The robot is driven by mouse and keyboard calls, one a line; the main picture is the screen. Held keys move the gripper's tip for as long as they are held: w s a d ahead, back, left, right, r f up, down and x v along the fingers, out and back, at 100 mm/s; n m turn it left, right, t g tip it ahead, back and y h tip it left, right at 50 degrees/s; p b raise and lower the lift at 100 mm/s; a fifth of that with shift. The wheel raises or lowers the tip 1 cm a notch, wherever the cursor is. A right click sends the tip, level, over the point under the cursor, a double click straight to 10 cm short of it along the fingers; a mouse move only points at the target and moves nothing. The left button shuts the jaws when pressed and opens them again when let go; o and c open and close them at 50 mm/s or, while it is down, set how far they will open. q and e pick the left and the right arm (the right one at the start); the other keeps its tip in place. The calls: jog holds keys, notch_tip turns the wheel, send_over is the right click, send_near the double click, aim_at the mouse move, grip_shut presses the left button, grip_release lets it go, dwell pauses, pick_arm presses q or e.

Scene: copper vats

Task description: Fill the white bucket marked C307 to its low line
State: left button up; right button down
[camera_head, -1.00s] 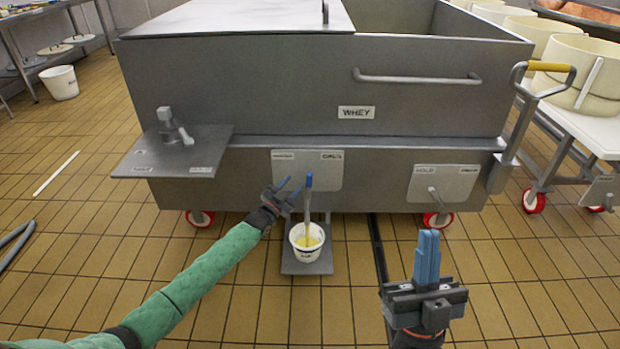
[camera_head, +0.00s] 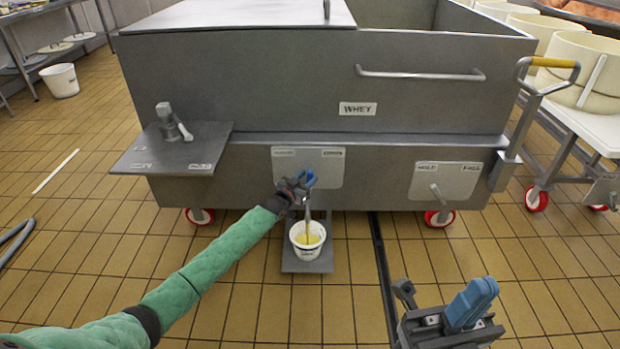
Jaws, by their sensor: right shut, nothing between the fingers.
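A small white bucket (camera_head: 307,252) stands upright on a grey plate (camera_head: 307,267) at floor level, below the front of the WHEY vat (camera_head: 260,90). Yellow liquid shows inside it; its marking and level lines are too small to read. A thin grey and yellowish shape (camera_head: 307,222) runs down from the tap area into the bucket's mouth. My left gripper (camera_head: 308,179) is at the blue-tipped tap handle, in front of the plate with labels (camera_head: 325,166). Its fingers overlap the handle, so its grip is unclear. My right gripper (camera_head: 474,303) is shut and empty at the lower right.
A second labelled plate with a lever (camera_head: 444,184) is on the vat's right. A side shelf with a fitting (camera_head: 175,150) juts out left. Another white bucket (camera_head: 61,80) stands far left. A trolley with pale tubs (camera_head: 582,70) is at right. A dark floor channel (camera_head: 381,270) runs between my grippers.

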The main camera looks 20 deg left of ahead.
pick_arm(q)
jog(key=shift+x, duration=1.2)
grip_shut()
